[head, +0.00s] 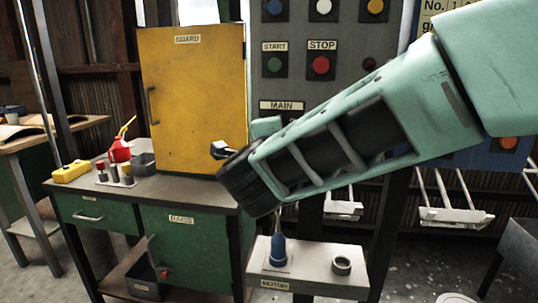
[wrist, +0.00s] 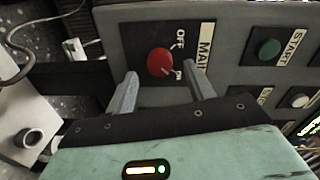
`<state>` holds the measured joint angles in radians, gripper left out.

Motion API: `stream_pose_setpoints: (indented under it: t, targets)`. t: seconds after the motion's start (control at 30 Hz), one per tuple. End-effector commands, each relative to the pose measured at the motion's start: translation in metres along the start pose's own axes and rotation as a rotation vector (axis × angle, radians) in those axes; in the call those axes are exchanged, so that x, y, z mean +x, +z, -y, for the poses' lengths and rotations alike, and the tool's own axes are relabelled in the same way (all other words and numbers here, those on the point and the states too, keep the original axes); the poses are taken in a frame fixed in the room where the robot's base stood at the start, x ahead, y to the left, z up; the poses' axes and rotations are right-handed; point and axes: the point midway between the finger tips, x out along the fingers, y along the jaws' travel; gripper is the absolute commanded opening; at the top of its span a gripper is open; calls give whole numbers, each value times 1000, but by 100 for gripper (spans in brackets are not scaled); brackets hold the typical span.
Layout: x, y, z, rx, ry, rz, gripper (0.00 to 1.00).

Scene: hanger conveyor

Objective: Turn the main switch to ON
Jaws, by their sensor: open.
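The main switch (wrist: 160,62) is a round red knob on a black plate, with a MAIN label and OFF and ON marks, in the wrist view. My gripper (wrist: 161,72) is open, with one finger on each side of the knob. I cannot tell whether either finger touches it. In the head view the MAIN label (head: 282,106) shows on the grey panel (head: 350,90), while my arm hides the knob below it.
The green START button (wrist: 269,48) and a white button (wrist: 299,100) sit right of the switch. In the head view, a yellow guard cabinet (head: 195,100) stands on the green workbench (head: 110,215) at left. A small motor stand (head: 315,280) lies below my arm.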

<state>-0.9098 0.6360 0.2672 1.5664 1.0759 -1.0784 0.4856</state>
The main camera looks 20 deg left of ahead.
Motion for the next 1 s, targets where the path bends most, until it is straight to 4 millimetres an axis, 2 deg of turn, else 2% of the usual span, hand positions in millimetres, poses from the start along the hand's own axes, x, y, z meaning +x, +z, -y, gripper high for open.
stream_pose_setpoints:
  t: [0.4,0.6,0.8,1.0]
  targets:
    - [-99,1,0,-1,-1,4,54]
    - [-134,1,0,1,-1,3,54]
    - [-150,0,0,1,0,1,54]
    - [-152,0,0,1,0,1,54]
